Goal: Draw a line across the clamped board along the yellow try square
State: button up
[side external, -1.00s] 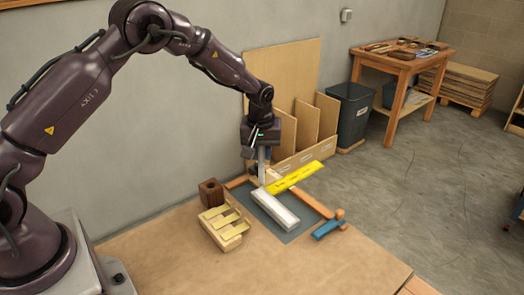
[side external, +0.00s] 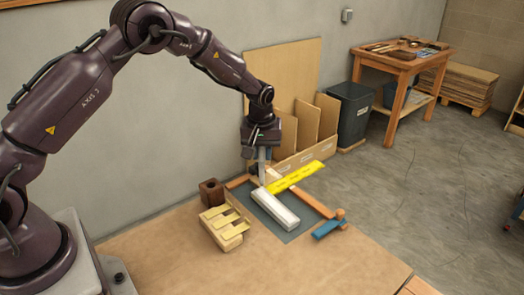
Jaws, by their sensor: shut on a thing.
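The yellow try square (side external: 296,177) lies slantwise across the far end of a pale, whitish board (side external: 277,210), and its right end reaches past the board. My gripper (side external: 262,172) points down over the far left end of the board, beside the left end of the try square. It is shut on a slim pale upright tool, whose lower end is close to the board and the square. The tool is too small to make out, and I cannot tell whether its tip touches the board. No drawn line can be made out on the board.
The board lies on a grey-blue mat (side external: 298,232) edged by brown wooden strips. A blue clamp-like piece (side external: 328,229) is at the right corner. The front of the table is clear.

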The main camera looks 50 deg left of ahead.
jog(key=shift+f, duration=0.3)
dwell(0.9)
jog(key=shift+w, duration=2.7)
dwell(2.0)
notch_tip(320, 180, up, 6)
dwell(0.9)
